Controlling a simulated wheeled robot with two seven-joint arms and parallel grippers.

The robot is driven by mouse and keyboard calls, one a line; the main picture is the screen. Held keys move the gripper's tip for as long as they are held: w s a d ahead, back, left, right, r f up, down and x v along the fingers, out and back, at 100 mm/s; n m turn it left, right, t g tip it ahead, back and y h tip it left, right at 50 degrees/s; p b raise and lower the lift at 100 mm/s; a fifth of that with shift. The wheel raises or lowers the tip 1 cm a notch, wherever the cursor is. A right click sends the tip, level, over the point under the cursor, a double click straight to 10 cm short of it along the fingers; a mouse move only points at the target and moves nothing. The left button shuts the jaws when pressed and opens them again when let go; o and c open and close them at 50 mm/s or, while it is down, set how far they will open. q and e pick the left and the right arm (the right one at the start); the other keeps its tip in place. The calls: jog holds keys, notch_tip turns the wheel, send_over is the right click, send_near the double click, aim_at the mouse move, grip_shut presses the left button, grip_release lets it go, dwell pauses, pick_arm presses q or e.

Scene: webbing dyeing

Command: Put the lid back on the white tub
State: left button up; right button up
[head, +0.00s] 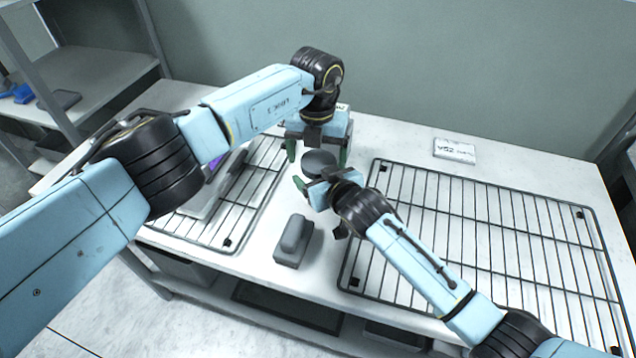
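A dark grey round disc (319,162), which looks like a lid, is near the middle of the table between my two grippers. My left gripper (317,154) points down from behind it, its green-tipped fingers wide apart with the disc between them in the picture. I cannot tell whether they touch it. My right gripper (308,182) reaches in from the lower right, just in front of the disc. One green fingertip shows; its other finger and its grip are hidden. I cannot make out the white tub; the grippers cover that spot.
A wire rack (490,232) covers the table's right side; another (262,192) lies left, with a pale tray (203,203) and something purple on it. A grey block with a raised handle (293,243) stands near the front edge. A white labelled box (455,151) lies at the back.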

pick_arm(q)
jog(key=shift+d, duration=0.2)
jog(key=shift+r, duration=0.3)
jog(key=shift+s+r, duration=0.1)
jog(key=shift+r, duration=1.9)
jog(key=shift+c, duration=0.2)
jog(key=shift+r+n, duration=1.7)
notch_tip(320, 180, down, 8)
jog(key=shift+f, duration=0.1)
